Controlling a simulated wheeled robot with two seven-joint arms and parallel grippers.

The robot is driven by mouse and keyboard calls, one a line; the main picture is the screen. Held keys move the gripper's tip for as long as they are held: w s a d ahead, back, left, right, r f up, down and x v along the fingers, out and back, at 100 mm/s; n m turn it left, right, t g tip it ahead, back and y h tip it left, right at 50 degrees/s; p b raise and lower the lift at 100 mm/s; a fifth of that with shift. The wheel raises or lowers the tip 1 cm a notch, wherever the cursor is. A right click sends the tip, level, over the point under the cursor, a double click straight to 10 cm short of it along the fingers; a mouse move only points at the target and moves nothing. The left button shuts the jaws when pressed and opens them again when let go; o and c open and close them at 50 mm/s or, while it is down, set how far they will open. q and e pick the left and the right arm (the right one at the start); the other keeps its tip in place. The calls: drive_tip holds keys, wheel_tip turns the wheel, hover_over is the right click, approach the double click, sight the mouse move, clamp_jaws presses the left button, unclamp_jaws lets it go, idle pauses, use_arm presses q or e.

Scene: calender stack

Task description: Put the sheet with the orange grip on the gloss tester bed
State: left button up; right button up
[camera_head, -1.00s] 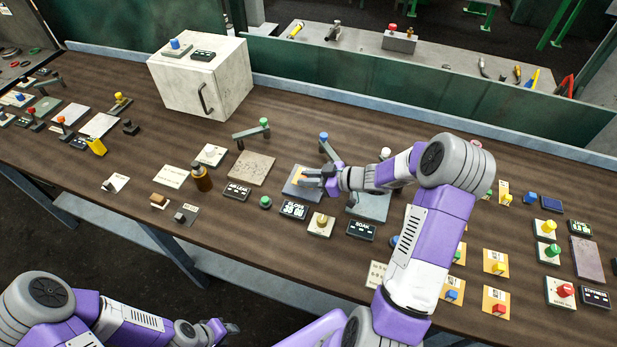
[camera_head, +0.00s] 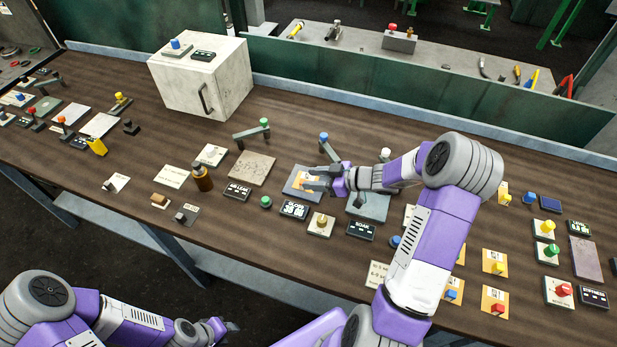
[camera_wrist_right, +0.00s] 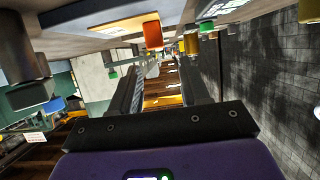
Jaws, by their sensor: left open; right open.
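The sheet with the orange grip (camera_head: 299,178) lies on the blue-grey gloss tester bed (camera_head: 290,191), behind the gloss display (camera_head: 294,209). In the right wrist view, which looks upside down, the orange grip (camera_wrist_right: 153,35) stands out from the orange-edged sheet (camera_wrist_right: 100,31), just beyond my fingers. My right gripper (camera_head: 311,178) is open, at the right side of the grip, and its fingers partly cover the sheet. Its spread fingers also show in the wrist view (camera_wrist_right: 163,85), with nothing held between them. My left gripper (camera_head: 231,327) is open and empty, low at the table's front side.
A lever with a blue knob (camera_head: 323,137) stands behind the bed. A grey plate (camera_head: 372,208) is partly under my right arm. A stone-like plate (camera_head: 251,168) lies left of the bed. Several orange sheets with coloured grips, one yellow (camera_head: 497,268), lie at the right.

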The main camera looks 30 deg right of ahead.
drive_tip(key=p+v, duration=0.1)
drive_tip(key=v, duration=0.9)
drive_tip(key=shift+p, duration=0.3)
drive_tip(key=shift+r, duration=0.2)
